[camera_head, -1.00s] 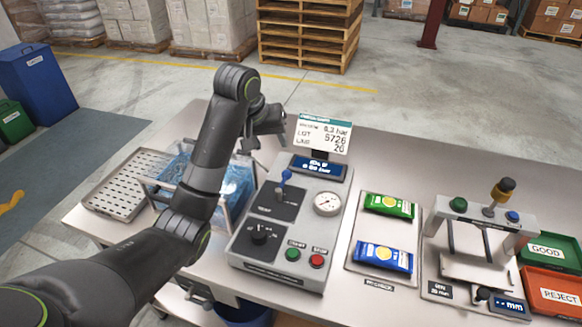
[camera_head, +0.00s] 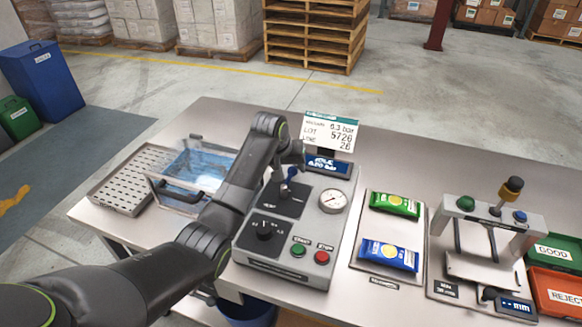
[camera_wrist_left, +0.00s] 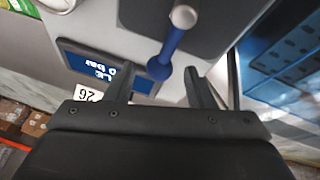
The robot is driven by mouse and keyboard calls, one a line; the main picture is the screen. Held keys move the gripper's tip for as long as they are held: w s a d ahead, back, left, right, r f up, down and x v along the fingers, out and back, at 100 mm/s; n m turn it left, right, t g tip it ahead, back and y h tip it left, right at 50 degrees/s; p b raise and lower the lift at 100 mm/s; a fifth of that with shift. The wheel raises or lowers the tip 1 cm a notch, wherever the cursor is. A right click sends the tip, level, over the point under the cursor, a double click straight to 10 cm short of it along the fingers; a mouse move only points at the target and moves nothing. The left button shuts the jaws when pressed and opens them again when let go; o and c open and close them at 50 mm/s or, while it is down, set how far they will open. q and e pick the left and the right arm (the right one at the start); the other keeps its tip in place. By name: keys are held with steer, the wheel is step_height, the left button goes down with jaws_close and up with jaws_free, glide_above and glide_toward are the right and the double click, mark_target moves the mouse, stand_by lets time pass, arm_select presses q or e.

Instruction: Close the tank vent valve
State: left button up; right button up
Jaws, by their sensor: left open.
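The tank vent valve shows as a blue lever (camera_head: 291,173) with a round knob on a dark plate (camera_head: 284,203) of the grey control box (camera_head: 318,238). My left gripper (camera_head: 290,160) is right at the lever, partly hiding it. In the left wrist view the open fingers (camera_wrist_left: 157,80) stand on either side of the blue lever (camera_wrist_left: 172,42), with gaps on both sides. I cannot tell whether any finger touches it. My right gripper is not in view.
A display (camera_head: 328,165) and label sign (camera_head: 331,132) stand just behind the lever. A clear blue-tinted tank (camera_head: 160,189) stands left.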

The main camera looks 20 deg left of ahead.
arm_select(q)
steer(key=shift+w+d+f, duration=0.1)
steer(key=shift+w+f, duration=0.1)
steer(key=shift+f, duration=0.35)
steer(key=shift+c, duration=0.3)
jaws_close()
